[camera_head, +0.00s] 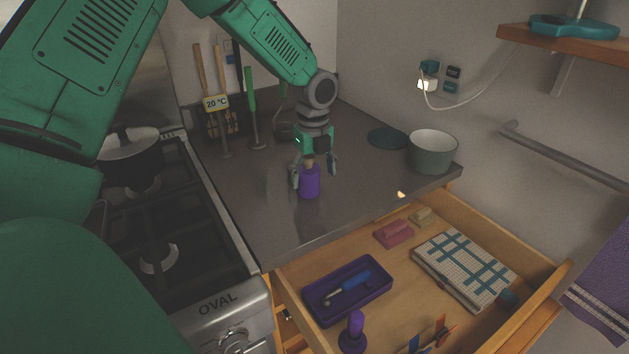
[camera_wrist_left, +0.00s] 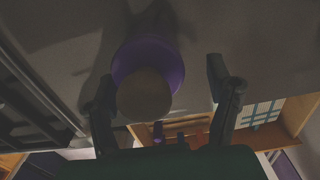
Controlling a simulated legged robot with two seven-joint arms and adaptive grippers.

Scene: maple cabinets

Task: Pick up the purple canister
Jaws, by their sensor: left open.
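The purple canister (camera_head: 309,182) stands upright on the dark grey counter, with a brownish lid on top. My left gripper (camera_head: 314,172) is over it, pointing down, with its fingers apart on either side of the canister's upper part. In the left wrist view the canister (camera_wrist_left: 148,65) lies between the two open fingers (camera_wrist_left: 166,105), closer to the left finger. I cannot tell whether either finger touches it. My right gripper is not in view.
A grey-green pot (camera_head: 432,153) stands right on the counter (camera_head: 260,210). Utensils (camera_head: 252,112) stand behind. A gas stove (camera_head: 150,240) is at the left.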

